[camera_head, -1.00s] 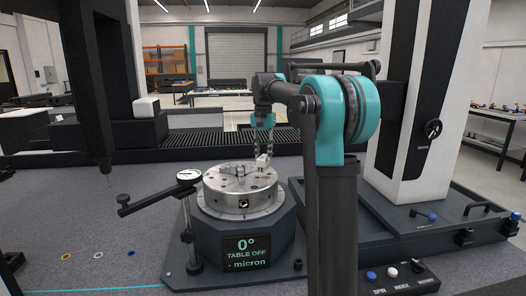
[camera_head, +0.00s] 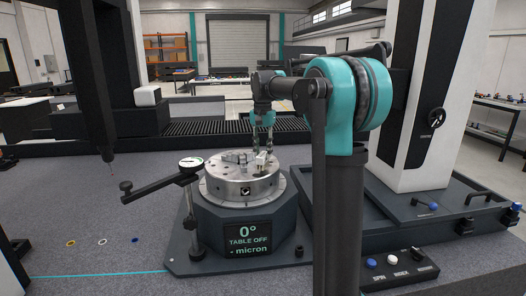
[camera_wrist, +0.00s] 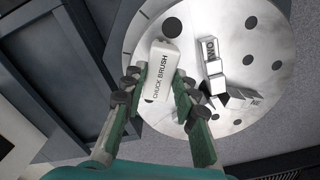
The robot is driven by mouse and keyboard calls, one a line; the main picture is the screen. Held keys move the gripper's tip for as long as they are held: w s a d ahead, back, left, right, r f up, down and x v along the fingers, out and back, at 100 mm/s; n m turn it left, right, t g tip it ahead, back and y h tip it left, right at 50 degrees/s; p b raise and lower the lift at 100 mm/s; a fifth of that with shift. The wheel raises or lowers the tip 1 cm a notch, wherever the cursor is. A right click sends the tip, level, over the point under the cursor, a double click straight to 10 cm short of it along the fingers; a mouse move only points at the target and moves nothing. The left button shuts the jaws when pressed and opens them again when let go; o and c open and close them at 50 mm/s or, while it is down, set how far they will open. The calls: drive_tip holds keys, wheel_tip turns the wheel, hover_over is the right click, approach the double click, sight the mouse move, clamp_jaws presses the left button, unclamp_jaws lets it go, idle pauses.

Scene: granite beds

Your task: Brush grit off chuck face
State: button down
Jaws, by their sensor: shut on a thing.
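The chuck (camera_head: 222,190) is a round metal disc on a dark pedestal whose screen reads "0° TABLE OFF - micron". Its holed face (camera_wrist: 225,35) fills the upper right of the wrist view, with metal jaws (camera_wrist: 212,62) standing near its middle. My gripper (camera_head: 263,150) is over the right part of the chuck. In the wrist view my gripper (camera_wrist: 158,88) is shut on a white block labelled "CHUCK BRUSH" (camera_wrist: 162,70), held over the chuck face. The brush (camera_head: 262,158) is small in the head view. Its bristles are hidden, and I cannot tell whether it touches the face. No grit is distinguishable.
A dark probe column (camera_head: 95,80) hangs at left. A white column (camera_head: 425,100) stands at right. A button box (camera_head: 398,268) sits at front right. Coloured rings lie at left.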

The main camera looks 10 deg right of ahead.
drive_tip(key=shift+f, duration=0.7)
drive_tip(key=shift+w+d+r, duration=0.1)
drive_tip(key=shift+w+d, duration=0.2)
drive_tip(key=shift+w, duration=0.25)
drive_tip(key=shift+w+d+r, duration=0.1)
drive_tip(key=shift+w+d, duration=0.2)
drive_tip(key=shift+w, duration=0.2)
drive_tip(key=shift+s+a+f, duration=0.1)
drive_tip(key=shift+s+a, duration=0.2)
drive_tip(key=shift+s, duration=0.25)
drive_tip(key=shift+s+a+f, duration=0.1)
drive_tip(key=shift+s+a, duration=0.2)
drive_tip(key=shift+s, duration=0.2)
drive_tip(key=shift+w+d+r, duration=0.1)
drive_tip(key=shift+w+d, duration=0.2)
drive_tip(key=shift+w, duration=0.25)
drive_tip(key=shift+w+d, duration=0.3)
drive_tip(key=shift+w, duration=0.2)
drive_tip(key=shift+s+a, duration=0.3)
drive_tip(key=shift+s, duration=0.25)
drive_tip(key=shift+s+a, duration=0.3)
drive_tip(key=shift+s, duration=0.2)
drive_tip(key=shift+w+d, duration=0.3)
drive_tip(key=shift+w, duration=0.25)
drive_tip(key=shift+w+d, duration=0.3)
drive_tip(key=shift+w, duration=0.2)
drive_tip(key=shift+s+a, duration=0.3)
drive_tip(key=shift+s, duration=0.25)
drive_tip(key=shift+s+a, duration=0.3)
drive_tip(key=shift+s, duration=0.2)
